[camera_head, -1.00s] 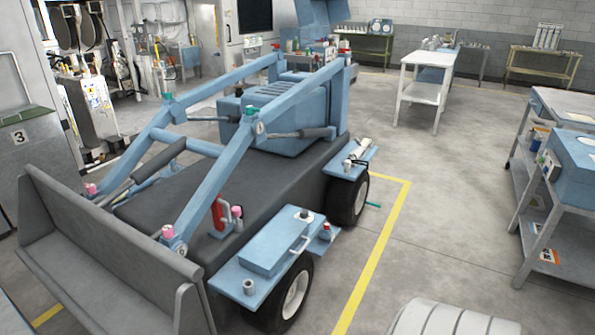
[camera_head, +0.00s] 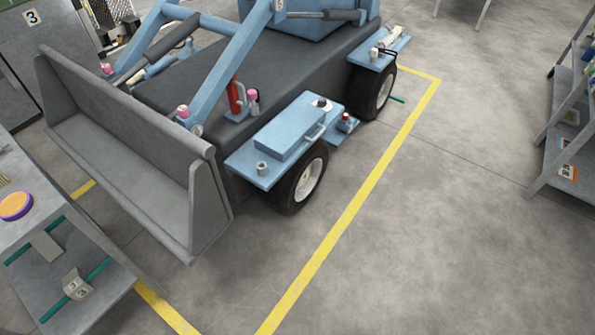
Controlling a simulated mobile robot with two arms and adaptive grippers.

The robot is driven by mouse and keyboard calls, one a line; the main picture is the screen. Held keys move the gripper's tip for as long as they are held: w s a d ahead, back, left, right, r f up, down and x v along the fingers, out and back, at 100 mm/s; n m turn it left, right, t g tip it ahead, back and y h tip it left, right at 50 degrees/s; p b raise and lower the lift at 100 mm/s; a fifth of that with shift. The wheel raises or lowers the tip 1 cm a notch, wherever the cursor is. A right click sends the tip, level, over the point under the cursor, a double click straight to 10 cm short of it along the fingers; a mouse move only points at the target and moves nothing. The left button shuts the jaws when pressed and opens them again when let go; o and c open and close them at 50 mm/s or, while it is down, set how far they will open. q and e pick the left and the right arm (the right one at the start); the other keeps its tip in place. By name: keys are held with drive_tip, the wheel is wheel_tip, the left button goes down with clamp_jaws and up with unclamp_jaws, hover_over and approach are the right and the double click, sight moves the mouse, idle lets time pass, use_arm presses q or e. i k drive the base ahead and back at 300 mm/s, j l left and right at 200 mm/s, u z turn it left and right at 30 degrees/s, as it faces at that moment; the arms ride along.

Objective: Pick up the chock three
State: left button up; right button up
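A small grey block marked with 3 labels (camera_head: 77,287), which looks like chock three, sits on the lower shelf of a grey cart (camera_head: 100,308) at the bottom left. A teal bar or strip runs across the shelf by the block. I cannot tell whether it is attached. A second grey piece (camera_head: 45,247) lies farther back on the same shelf, partly in the cart's shade. Neither of my grippers is in view.
A loader with a grey bucket (camera_head: 120,180) and blue arms stands beyond the cart. Yellow lines (camera_head: 345,222) mark the floor around it. A purple and orange round item (camera_head: 15,206) lies on the cart top. Open floor (camera_head: 430,240) is at right, before a grey shelf rack (camera_head: 560,150).

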sight(77, 285)
drive_tip(key=u, duration=2)
drive_tip(key=i+j+z, duration=0.1)
drive_tip(key=z, duration=0.25)
drive_tip(key=j+z, duration=0.15)
drive_tip(key=z, duration=0.25)
drive_tip(key=i+j+z, duration=0.1)
drive_tip(key=z, duration=0.25)
drive_tip(key=i+j+z, duration=0.1)
drive_tip(key=j+z, duration=0.2)
drive_tip(key=j, duration=0.75)
drive_tip(key=j+z, duration=0.25)
drive_tip(key=j, duration=0.85)
drive_tip(key=j+z, duration=0.3)
drive_tip(key=j, duration=0.75)
drive_tip(key=k, duration=0.05)
